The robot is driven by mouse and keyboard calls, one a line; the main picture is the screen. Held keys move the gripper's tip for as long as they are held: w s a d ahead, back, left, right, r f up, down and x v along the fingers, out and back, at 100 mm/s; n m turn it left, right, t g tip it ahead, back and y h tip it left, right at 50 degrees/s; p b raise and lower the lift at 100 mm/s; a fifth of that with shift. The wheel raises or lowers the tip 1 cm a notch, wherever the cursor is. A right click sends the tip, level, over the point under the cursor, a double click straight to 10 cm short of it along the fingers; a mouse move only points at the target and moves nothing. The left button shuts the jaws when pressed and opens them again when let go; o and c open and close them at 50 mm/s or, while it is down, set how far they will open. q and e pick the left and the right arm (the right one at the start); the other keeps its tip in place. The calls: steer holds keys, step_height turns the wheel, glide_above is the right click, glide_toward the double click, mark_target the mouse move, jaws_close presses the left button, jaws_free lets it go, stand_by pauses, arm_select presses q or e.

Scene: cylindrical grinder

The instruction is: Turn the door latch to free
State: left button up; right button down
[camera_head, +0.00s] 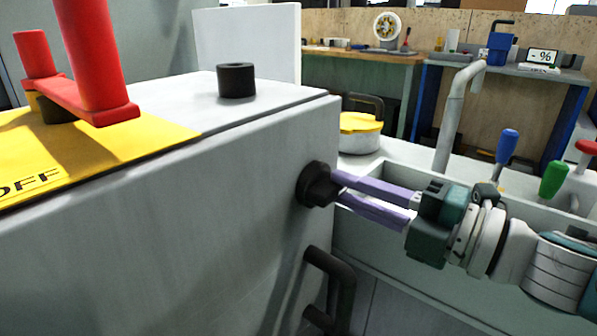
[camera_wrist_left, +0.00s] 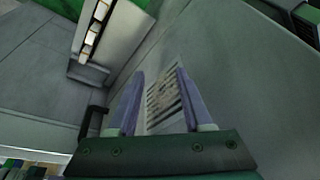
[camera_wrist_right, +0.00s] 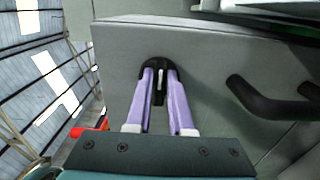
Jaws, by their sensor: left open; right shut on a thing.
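The door latch (camera_head: 316,184) is a black round knob on the side face of the grey machine door, near its right edge in the head view. My right gripper (camera_head: 338,190) reaches it from the right with its purple fingers on the knob. In the right wrist view the fingers close on the latch (camera_wrist_right: 158,78) from both sides, and its middle bar shows between them.
A black door handle (camera_head: 332,290) sits below the latch, close under my right gripper. A red lever (camera_head: 95,70) stands on a yellow OFF plate (camera_head: 120,145). Blue (camera_head: 507,146) and green (camera_head: 553,180) knobbed levers stand right, behind my right arm.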

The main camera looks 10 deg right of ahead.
steer(key=c, duration=0.8)
jaws_free()
steer(key=v, duration=1)
